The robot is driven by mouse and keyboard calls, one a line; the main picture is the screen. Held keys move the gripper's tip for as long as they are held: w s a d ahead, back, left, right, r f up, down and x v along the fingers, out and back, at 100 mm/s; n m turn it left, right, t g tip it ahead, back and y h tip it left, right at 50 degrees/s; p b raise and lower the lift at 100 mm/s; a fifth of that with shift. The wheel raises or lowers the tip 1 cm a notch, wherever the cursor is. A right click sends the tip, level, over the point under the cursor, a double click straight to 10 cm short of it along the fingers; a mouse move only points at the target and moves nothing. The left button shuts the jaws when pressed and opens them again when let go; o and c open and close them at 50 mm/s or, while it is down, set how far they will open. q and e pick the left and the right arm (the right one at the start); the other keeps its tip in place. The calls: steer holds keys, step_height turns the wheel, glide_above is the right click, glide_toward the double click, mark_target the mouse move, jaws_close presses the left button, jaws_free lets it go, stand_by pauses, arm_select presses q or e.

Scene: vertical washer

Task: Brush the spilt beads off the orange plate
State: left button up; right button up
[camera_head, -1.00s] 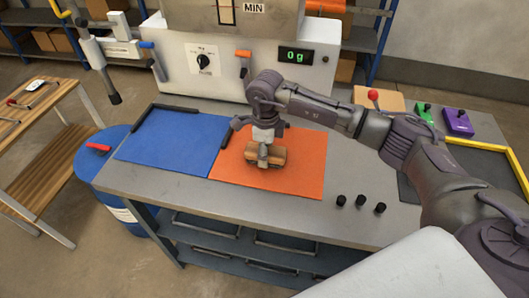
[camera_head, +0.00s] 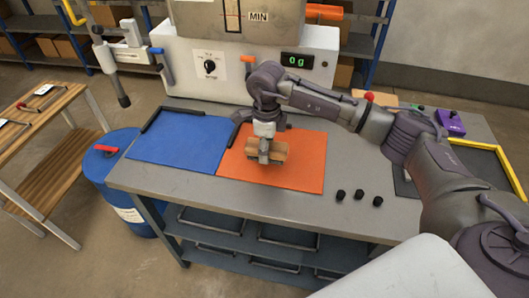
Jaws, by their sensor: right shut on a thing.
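The orange plate (camera_head: 300,174) lies flat on the grey workbench, right of a blue plate (camera_head: 178,138). My right gripper (camera_head: 264,150) is over the upper-left part of the orange plate. It is shut on a wooden brush (camera_head: 279,152), held low at the plate; whether the brush touches the surface cannot be told. I cannot make out any beads on the plate; they may be too small or hidden by the brush and arm. My left gripper is not in view.
Behind stands a white machine with a dial and a "0g" display (camera_head: 297,60). Black knobs (camera_head: 359,196) sit right of the orange plate. A purple box (camera_head: 450,122) and a yellow-edged dark area (camera_head: 408,184) are at the right. A blue drum (camera_head: 122,182) stands at the left.

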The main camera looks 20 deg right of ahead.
steer(key=shift+r+p, duration=0.55)
steer(key=shift+r, duration=0.9)
steer(key=shift+a, duration=0.1)
